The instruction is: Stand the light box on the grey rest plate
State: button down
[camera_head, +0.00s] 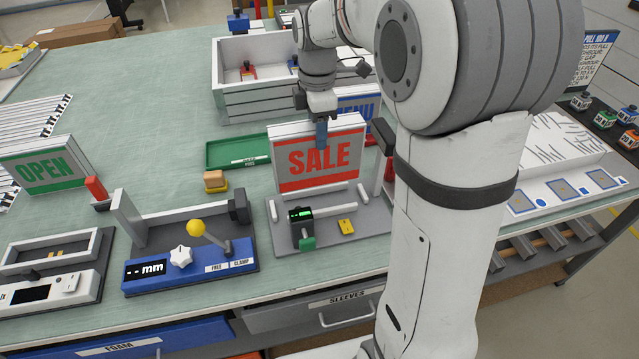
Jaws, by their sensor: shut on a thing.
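The light box with red "SALE" lettering (320,156) is upright, slightly tilted in the picture, at the centre of the bench. My gripper (321,133) reaches down from above and is shut on its top edge. A grey plate (372,215) lies right below and in front of the box. My arm hides part of the plate's right side.
A blue clamp fixture (190,276) with a yellow-knobbed lever stands left of the plate. An "OPEN" box (45,170) stands at far left. A "MENU" box (357,103) and slatted crate (250,101) are behind, with a green tray (226,153).

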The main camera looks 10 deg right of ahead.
aim_at(319, 162)
notch_tip(319, 162, down, 9)
jog(key=shift+s+d+f+p, duration=0.1)
jog(key=shift+d+p, duration=0.05)
jog(key=shift+p, duration=0.2)
jog(key=c, duration=0.7)
grip_release()
jog(key=shift+f, duration=0.1)
